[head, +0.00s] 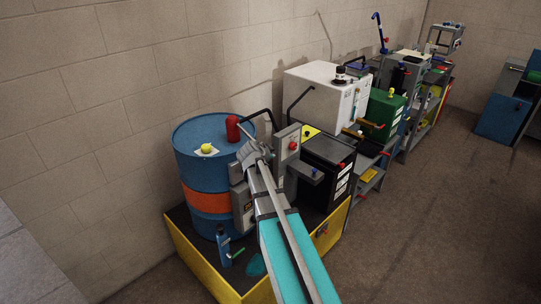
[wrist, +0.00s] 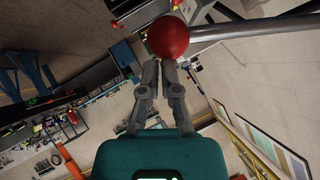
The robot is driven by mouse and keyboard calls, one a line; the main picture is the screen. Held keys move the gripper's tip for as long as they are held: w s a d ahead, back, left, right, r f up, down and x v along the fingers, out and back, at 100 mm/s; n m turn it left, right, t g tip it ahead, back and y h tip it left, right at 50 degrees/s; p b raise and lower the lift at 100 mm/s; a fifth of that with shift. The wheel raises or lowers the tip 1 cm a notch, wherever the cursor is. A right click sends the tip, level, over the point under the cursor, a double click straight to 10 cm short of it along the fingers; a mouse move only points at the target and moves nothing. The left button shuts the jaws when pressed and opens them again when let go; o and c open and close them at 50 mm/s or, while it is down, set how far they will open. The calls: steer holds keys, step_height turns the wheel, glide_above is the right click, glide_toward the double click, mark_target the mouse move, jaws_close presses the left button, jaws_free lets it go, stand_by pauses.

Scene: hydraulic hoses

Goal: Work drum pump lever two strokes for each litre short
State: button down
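The blue drum (head: 205,148) with an orange band stands on a yellow-edged platform at the left. A red grip (head: 232,128) shows above its top. In the wrist view a round red knob (wrist: 168,38) sits at the end of a grey rod (wrist: 250,28) running right; this looks like the pump lever. My gripper (head: 246,142) is beside the red grip at the drum's right edge. In the wrist view my gripper's fingers (wrist: 160,66) are drawn together, tips close to the knob and partly overlapped by it. I cannot tell whether they touch it. Nothing shows between the fingers.
A yellow-green cap (head: 207,148) lies on a white patch on the drum top. A blue bottle (head: 223,245) stands on the platform (head: 190,258) in front. A black tank (head: 325,165), white cabinet (head: 322,95) and green can (head: 383,115) stand to the right. The floor further right is clear.

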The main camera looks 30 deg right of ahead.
steer(key=s+d+r+p+v, duration=0.1)
steer(key=d+p+v, duration=0.1)
steer(key=p+v, duration=0.6)
steer(key=v, duration=0.5)
steer(key=shift+d, duration=0.15)
stand_by(0.6)
steer(key=s+a+f+n+g+y+b, duration=0.2)
steer(key=s+a+f+n+g+y, duration=0.1)
steer(key=s+a+f+n, duration=0.3)
steer(key=s+a+f+n+g+y+b, duration=0.3)
steer(key=s+a+f+n+y, duration=0.2)
steer(key=s+a+f+n, duration=0.2)
steer(key=s+a+n, duration=0.2)
steer(key=a+n, duration=0.2)
steer(key=a, duration=0.1)
steer(key=shift+s+a+f+g+y, duration=0.2)
steer(key=shift+a+g+y, duration=0.2)
steer(key=shift+d, duration=0.2)
